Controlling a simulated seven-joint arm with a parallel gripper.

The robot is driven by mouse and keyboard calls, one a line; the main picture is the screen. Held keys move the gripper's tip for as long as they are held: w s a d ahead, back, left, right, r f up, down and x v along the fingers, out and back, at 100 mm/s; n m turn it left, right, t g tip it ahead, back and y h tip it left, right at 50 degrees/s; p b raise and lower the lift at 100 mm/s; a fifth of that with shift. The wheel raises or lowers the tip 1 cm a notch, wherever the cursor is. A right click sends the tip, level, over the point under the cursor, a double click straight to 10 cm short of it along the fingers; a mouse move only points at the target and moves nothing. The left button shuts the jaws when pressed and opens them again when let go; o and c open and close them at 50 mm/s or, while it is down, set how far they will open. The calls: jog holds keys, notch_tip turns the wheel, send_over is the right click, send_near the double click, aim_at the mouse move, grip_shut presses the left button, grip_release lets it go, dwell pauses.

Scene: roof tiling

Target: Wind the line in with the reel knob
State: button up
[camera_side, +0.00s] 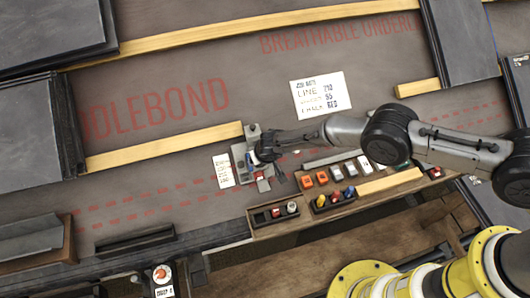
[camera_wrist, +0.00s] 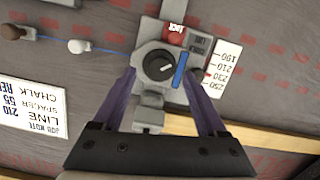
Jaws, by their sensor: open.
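The reel unit, a grey block, shows in the wrist view (camera_wrist: 150,52) and at the end of a batten in the side view (camera_side: 240,156). Its round black knob (camera_wrist: 159,66) has a pale pointer mark. A blue bar (camera_wrist: 179,70) sits right of the knob, and a red lock tab (camera_wrist: 175,34) lies above it. My gripper (camera_wrist: 161,73) is open, its two fingers on either side of the knob with gaps visible. In the side view my gripper (camera_side: 262,152) is over the reel unit and hides much of it. A thin blue line (camera_wrist: 112,49) runs left from the unit.
A scale card (camera_wrist: 223,70) lies right of the reel unit in the wrist view. A job note (camera_side: 318,95) lies on the underlay. A wooden tray (camera_side: 345,193) with several coloured pieces stands below my arm in the side view.

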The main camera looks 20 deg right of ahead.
jog(key=v, duration=1.1)
